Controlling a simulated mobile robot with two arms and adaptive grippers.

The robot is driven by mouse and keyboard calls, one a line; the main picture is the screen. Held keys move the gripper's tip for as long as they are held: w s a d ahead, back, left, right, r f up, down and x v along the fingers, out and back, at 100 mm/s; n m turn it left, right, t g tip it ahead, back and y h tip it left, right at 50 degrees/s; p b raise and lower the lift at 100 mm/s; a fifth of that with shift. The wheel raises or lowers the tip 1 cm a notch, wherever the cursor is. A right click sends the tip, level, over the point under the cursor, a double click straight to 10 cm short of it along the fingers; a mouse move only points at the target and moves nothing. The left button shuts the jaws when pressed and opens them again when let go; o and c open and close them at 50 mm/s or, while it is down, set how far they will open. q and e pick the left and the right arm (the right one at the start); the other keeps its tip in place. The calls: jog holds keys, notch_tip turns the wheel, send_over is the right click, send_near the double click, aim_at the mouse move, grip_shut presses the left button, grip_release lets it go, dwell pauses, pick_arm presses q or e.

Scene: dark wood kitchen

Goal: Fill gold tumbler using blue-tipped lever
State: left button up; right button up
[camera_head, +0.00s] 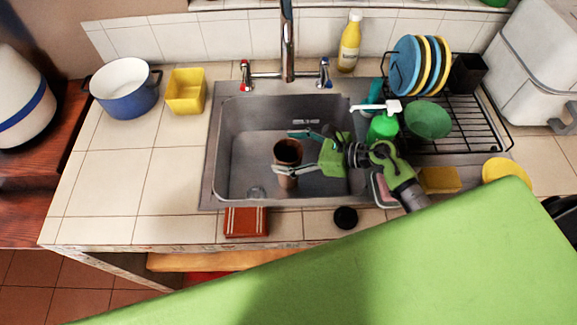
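The tumbler (287,151), brownish-gold and dark inside, stands upright in the sink basin (235,150), below and in front of the tap spout (287,40). The blue-tipped lever (323,74) is on the right side of the tap; a red-tipped lever (245,76) is on the left. My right gripper (284,151) reaches into the sink from the right. Its fingers are spread, one on the far side of the tumbler and one across its near side. Contact with the tumbler is not clear. No water shows from the spout. My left gripper is not in view.
A green soap bottle (383,128) and a dish rack (465,130) with plates and a green bowl (428,120) stand right of the sink. A yellow bottle (350,42) is behind. A blue pot (124,88) and yellow container (186,92) are left.

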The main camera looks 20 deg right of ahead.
jog(key=c, duration=1.9)
jog(key=shift+w+r, duration=0.1)
jog(key=shift+r, duration=0.1)
